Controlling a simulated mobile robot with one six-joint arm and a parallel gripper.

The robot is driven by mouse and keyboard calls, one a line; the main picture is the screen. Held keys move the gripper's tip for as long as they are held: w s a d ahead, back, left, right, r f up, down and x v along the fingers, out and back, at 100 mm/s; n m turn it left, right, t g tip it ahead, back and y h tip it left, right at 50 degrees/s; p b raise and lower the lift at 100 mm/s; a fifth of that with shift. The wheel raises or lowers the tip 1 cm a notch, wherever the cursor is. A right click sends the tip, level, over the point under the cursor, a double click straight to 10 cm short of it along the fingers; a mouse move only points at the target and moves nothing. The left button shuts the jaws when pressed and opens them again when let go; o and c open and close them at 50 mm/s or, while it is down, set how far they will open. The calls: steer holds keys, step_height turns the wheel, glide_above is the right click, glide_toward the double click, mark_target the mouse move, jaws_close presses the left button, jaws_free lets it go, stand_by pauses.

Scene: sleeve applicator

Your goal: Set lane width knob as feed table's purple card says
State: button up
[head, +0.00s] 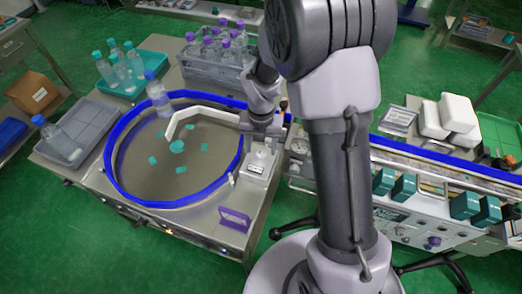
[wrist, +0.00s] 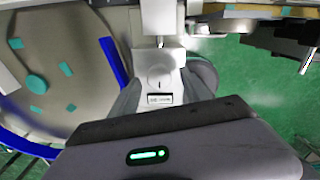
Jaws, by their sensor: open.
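The purple card (head: 235,219) stands at the front right corner of the feed table (head: 190,224); its writing is too small to read. A pale block with a round white knob (head: 262,154) sits right of the turntable, and a small label is on its front. In the wrist view the knob (wrist: 159,78) shows a short dark mark, with the label below it too small to read. My gripper (head: 263,127) is open and empty, just above and behind the knob in the head view. I cannot tell whether it touches the knob.
The blue-rimmed turntable (head: 122,192) holds a bottle and several teal pieces. A rack of purple-capped bottles (head: 213,68) stands behind it. A grey tray (head: 92,118) is at the left. A conveyor with teal blocks (head: 404,187) runs to the right, with a gauge (head: 300,146) near the knob.

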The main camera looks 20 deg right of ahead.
steer(key=shift+w+f, duration=0.1)
steer(key=shift+f, duration=0.45)
jaws_close()
steer(key=shift+r+m, duration=0.1)
steer(key=shift+m, duration=0.2)
